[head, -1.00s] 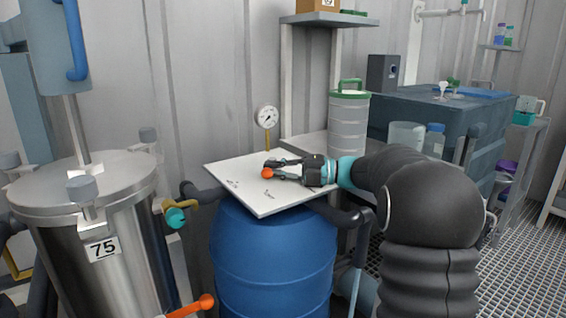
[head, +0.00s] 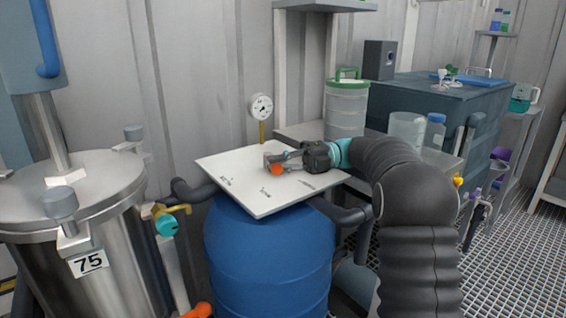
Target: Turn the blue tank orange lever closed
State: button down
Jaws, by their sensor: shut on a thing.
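The blue tank (head: 268,262) stands in the middle with a white square board (head: 235,180) on its top. My gripper (head: 275,164) is over the board, reaching in from the right. It is shut on a small orange round end (head: 277,169), which looks like the orange lever's knob. The rest of that lever is hidden or too small to tell, so its angle does not show.
A steel vessel (head: 75,208) marked 75 stands at the left, with a teal-ended valve (head: 166,224) beside it. Another orange handle (head: 198,311) shows at the bottom edge. A pressure gauge (head: 261,107) rises behind the board. A green-lidded canister (head: 346,105) stands behind my arm.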

jog(key=c, duration=1.5)
grip_release()
jog(key=shift+c, duration=0.2)
